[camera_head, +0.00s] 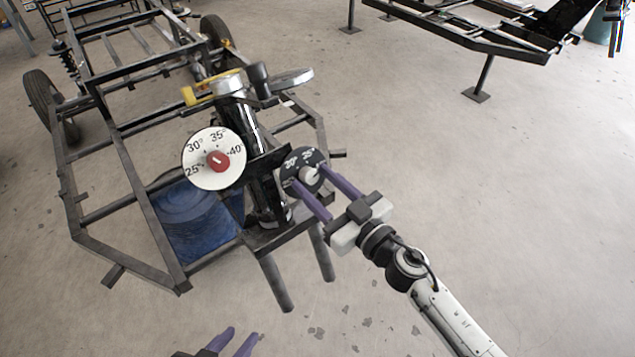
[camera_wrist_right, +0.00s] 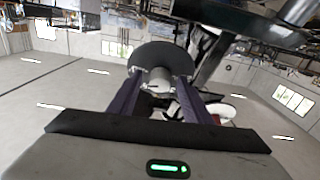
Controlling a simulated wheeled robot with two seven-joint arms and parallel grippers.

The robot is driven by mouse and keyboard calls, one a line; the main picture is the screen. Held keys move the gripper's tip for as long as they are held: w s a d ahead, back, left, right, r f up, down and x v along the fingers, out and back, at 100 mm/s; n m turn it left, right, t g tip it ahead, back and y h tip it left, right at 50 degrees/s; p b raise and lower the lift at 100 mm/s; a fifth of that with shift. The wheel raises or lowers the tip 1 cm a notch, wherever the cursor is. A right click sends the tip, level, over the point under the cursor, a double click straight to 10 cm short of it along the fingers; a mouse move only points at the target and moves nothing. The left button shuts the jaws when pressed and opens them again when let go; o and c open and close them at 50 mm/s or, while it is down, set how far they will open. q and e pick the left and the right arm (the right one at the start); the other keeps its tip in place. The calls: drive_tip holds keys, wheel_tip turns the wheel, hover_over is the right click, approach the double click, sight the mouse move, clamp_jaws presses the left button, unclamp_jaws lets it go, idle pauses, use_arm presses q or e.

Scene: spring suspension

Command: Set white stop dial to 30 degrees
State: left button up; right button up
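The white stop dial (camera_head: 202,178) faces me on the left of the black suspension strut, marked 25, 30, 35 and 40 degrees. Its red centre knob (camera_head: 218,160) has a small pale mark; I cannot tell which number it points at. A black dial (camera_head: 292,160) with a pale knob sits to its right. My right gripper (camera_head: 307,174) is open, its purple fingers apart on either side of the pale knob. In the right wrist view the knob (camera_wrist_right: 157,79) shows between the fingers. My left gripper (camera_head: 242,334) is at the bottom edge, fingers apart and empty, away from both dials.
The strut (camera_head: 268,198) stands at the front of a black tube frame (camera_head: 120,185) with wheels. Another frame (camera_head: 460,38) stands upper right. The right floor is clear.

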drive_tip(key=c, duration=0.9)
drive_tip(key=shift+c, duration=0.2)
